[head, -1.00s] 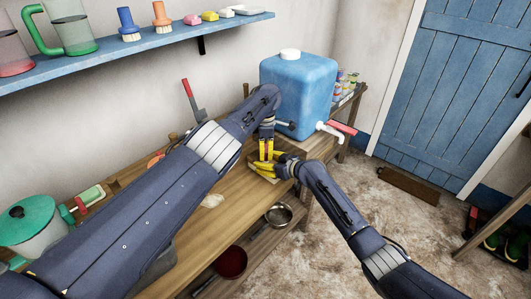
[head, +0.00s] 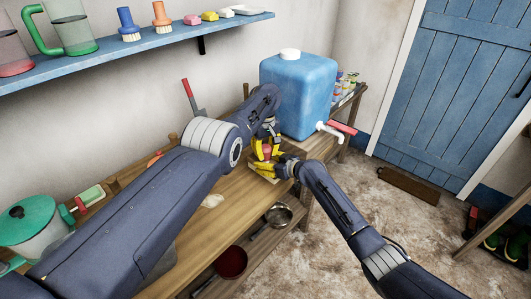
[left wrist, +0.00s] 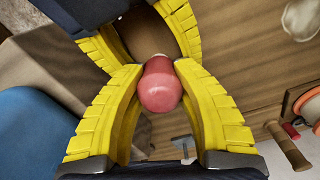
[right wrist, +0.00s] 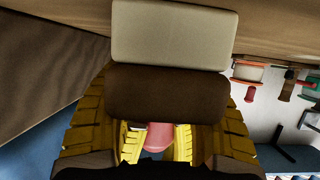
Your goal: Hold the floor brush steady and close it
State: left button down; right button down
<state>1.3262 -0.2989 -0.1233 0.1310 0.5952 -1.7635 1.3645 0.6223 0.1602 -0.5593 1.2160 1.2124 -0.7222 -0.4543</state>
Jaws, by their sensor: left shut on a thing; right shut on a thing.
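The floor brush shows in the right wrist view as a rounded dark brown body (right wrist: 165,97) with a pale beige block (right wrist: 173,33) beyond it. My right gripper (head: 262,166) is shut on the brown body, one yellow finger on each side. A pink rounded knob (left wrist: 160,88) with a pale collar is in line with the body; it also shows in the right wrist view (right wrist: 160,135). My left gripper (left wrist: 158,66) is shut on this knob, close to the right gripper's fingers. Whether the knob and body touch is hard to tell.
A blue water tank (head: 298,92) with a white tap stands just behind the grippers on the wooden bench (head: 237,195). A metal pan (head: 279,214) and a red bowl (head: 230,262) are lower down. A shelf (head: 150,45) with brushes and soaps runs along the wall.

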aim_at(263, 145)
pick_arm(q)
jog(key=m, duration=0.3)
jog(key=shift+f, duration=0.1)
jog(key=shift+s+a, duration=0.1)
jog(key=c, duration=1.1)
grip_release()
jog(key=shift+c, duration=0.3)
jog(key=r, duration=0.4)
jog(key=shift+w, duration=0.25)
jog(key=n, duration=0.1)
jog(key=r+n, duration=0.1)
jog(key=n, duration=0.1)
jog(key=shift+w+a+r+n, duration=0.25)
jog(key=shift+w+n, duration=0.05)
jog(key=n, duration=0.1)
jog(key=r+n, duration=0.1)
jog(key=shift+n, duration=0.3)
jog(key=shift+d+r+n, duration=0.1)
jog(key=shift+r+n, duration=0.25)
jog(key=shift+n, duration=0.65)
jog(key=shift+s+d+r+n, duration=0.15)
jog(key=shift+s+r+n, duration=0.1)
jog(key=shift+n, duration=0.55)
jog(key=shift+s+d+r+n, duration=0.15)
jog(key=shift+r+n, duration=0.05)
jog(key=shift+n, duration=0.6)
